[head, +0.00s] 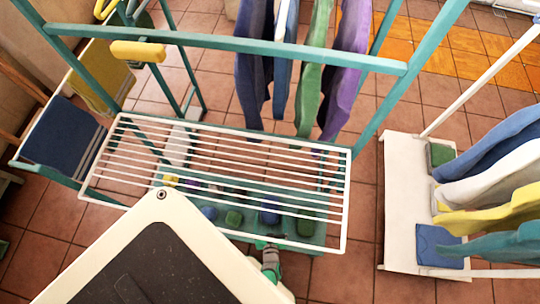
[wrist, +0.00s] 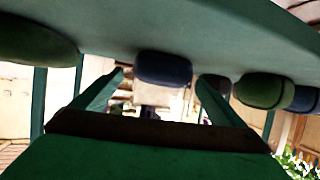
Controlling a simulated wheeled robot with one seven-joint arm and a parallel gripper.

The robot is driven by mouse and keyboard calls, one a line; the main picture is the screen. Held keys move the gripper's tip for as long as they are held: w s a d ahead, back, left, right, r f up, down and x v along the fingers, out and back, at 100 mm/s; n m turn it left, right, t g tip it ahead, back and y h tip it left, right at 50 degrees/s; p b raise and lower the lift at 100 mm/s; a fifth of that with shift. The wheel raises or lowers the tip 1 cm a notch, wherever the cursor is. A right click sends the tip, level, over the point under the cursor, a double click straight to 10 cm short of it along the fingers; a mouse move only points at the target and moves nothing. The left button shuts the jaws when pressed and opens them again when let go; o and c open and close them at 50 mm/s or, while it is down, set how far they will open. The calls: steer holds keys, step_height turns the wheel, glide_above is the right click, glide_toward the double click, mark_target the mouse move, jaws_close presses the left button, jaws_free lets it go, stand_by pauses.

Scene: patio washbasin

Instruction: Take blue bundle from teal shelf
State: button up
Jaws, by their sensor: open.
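The blue bundle (head: 269,211) lies on the teal shelf (head: 228,236), under the white wire rack, in the head view. My gripper (head: 268,246) is at the shelf's front edge, just before this bundle and partly hidden. In the wrist view the picture looks upside down, with the shelf (wrist: 200,25) across the top. There the dark blue bundle (wrist: 163,68) shows between the two spread green fingers of my gripper (wrist: 160,80). The fingers are open and empty. I cannot tell how far the bundle sits beyond the fingertips.
A green bundle (head: 306,227) is right of the blue one. Another green bundle (head: 234,217) and a second blue bundle (head: 209,212) are to its left. The white wire rack (head: 345,190) covers the shelf from above. A white stand (head: 405,210) with hanging cloths is at right.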

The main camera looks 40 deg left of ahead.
steer(key=shift+x, duration=0.85)
steer(key=shift+d, duration=0.1)
steer(key=c, duration=1.2)
